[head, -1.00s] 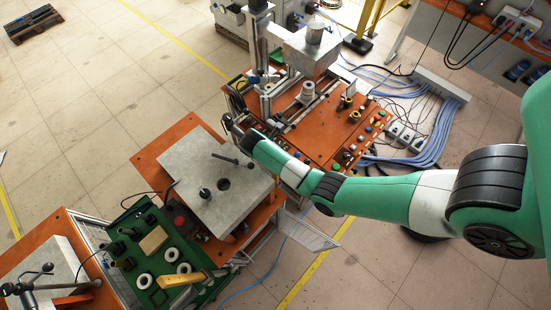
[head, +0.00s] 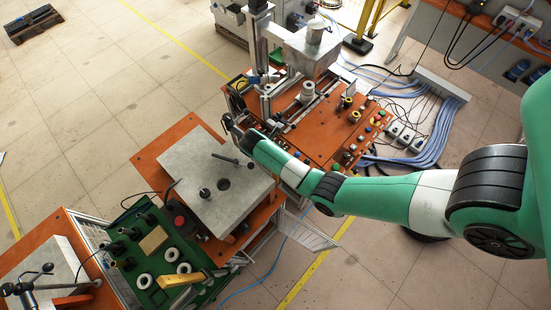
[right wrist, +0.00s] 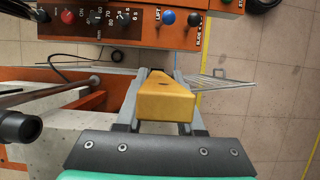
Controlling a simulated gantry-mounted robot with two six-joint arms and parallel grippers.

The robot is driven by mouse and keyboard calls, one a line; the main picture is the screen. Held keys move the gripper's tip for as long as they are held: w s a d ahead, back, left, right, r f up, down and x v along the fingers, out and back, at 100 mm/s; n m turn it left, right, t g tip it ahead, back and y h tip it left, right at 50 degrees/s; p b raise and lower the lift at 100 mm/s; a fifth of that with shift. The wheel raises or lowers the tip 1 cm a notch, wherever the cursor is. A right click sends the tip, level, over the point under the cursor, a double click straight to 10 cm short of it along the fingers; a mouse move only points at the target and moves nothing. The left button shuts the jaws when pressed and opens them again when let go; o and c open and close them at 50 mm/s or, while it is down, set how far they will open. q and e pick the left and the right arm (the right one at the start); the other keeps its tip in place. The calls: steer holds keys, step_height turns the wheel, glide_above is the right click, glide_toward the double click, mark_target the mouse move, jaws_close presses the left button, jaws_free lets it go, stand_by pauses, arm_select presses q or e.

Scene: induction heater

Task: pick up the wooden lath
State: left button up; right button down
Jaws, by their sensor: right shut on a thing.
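The wooden lath (right wrist: 166,103) shows in the right wrist view as a yellow-brown block with its near end towards the camera. My right gripper (right wrist: 161,72) has its two grey fingers on either side of it and is shut on it. In the head view my right arm comes in from the right and reaches over the grey slab; the fingers are not clear there. My left gripper is not in view.
The grey slab (head: 190,165) has a rod (head: 225,159) with a black knob, which is close on the left in the right wrist view (right wrist: 20,127). The orange control panel (right wrist: 180,30) is beyond the fingers. A wire rack (head: 318,237) and green tray (head: 130,285) are nearby.

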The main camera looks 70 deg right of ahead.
stand_by(0.3)
step_height(320, 180, up, 10)
steer(key=shift+r+p, duration=0.1)
steer(key=shift+p, duration=0.95)
